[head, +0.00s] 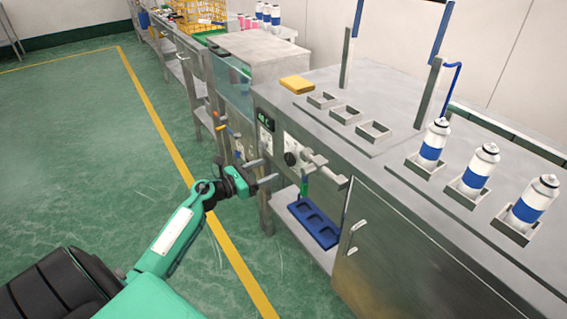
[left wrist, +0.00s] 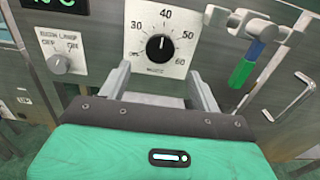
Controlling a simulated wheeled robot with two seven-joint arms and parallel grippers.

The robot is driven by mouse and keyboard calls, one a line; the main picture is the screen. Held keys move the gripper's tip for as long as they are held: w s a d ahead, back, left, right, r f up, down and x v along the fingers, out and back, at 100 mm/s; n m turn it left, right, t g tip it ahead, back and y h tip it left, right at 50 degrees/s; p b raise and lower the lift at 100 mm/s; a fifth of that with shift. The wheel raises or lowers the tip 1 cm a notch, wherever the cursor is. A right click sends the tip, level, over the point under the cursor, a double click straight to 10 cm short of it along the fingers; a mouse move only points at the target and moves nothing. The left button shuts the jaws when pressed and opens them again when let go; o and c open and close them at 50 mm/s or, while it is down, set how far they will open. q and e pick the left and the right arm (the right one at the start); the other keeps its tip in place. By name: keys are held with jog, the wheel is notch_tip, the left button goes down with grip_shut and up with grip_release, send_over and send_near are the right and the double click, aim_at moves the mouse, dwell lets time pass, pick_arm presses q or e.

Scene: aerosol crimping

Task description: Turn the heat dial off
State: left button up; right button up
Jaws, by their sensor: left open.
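The heat dial (left wrist: 160,47) is a round black knob on a white plate marked 30, 40, 50 and 60. Its white pointer line stands nearly straight up, close to the 40 mark. In the head view the dial (head: 290,158) sits on the front panel of the steel bench. My left gripper (head: 268,172) is open and empty in front of the panel, left of the dial. In the left wrist view its two fingers (left wrist: 159,76) stand apart just below the dial, one on each side, not gripping it. My right gripper is not in view.
A lamp switch (left wrist: 60,63) is left of the dial. A lever with a green and blue handle (left wrist: 243,68) is right of it. A digital display (head: 266,120) is above. Below is a shelf with a blue tray (head: 313,222). White-and-blue cans (head: 477,170) stand on the bench.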

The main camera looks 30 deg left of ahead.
aim_at(288, 161)
pick_arm(q)
jog(key=x, duration=0.7)
jog(key=shift+w+d, duration=0.1)
jog(key=shift+w, duration=0.1)
jog(key=shift+c, duration=0.4)
jog(key=c, duration=0.9)
